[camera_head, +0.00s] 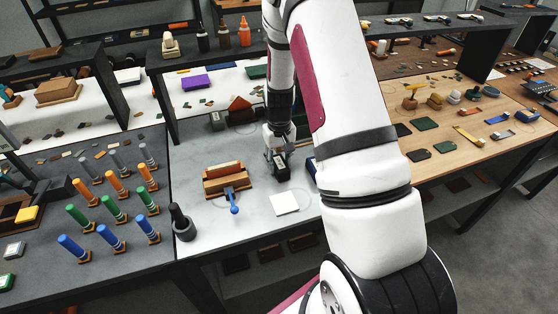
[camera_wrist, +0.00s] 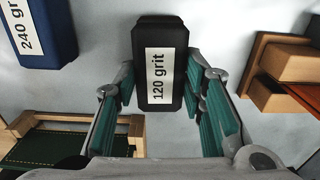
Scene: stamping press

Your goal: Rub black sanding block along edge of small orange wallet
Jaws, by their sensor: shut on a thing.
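My gripper (camera_head: 279,160) is shut on the black sanding block (camera_head: 279,170), which hangs over or rests on the pale bench; I cannot tell which. In the wrist view, the block (camera_wrist: 177,33) is labelled "120 grit" and sits between the green-padded fingers (camera_wrist: 160,95). An orange-red leather piece (camera_head: 224,169), apparently the small orange wallet, is held upright in a wooden holder (camera_head: 212,189) left of my gripper. In the wrist view, the holder (camera_wrist: 278,95) is at the right, apart from the block, with a strip of orange (camera_wrist: 308,94) at the picture edge.
A blue block marked "240 gr" (camera_wrist: 40,30) lies beside the black one. A wooden frame with a green stitched piece (camera_wrist: 50,147) is close by.

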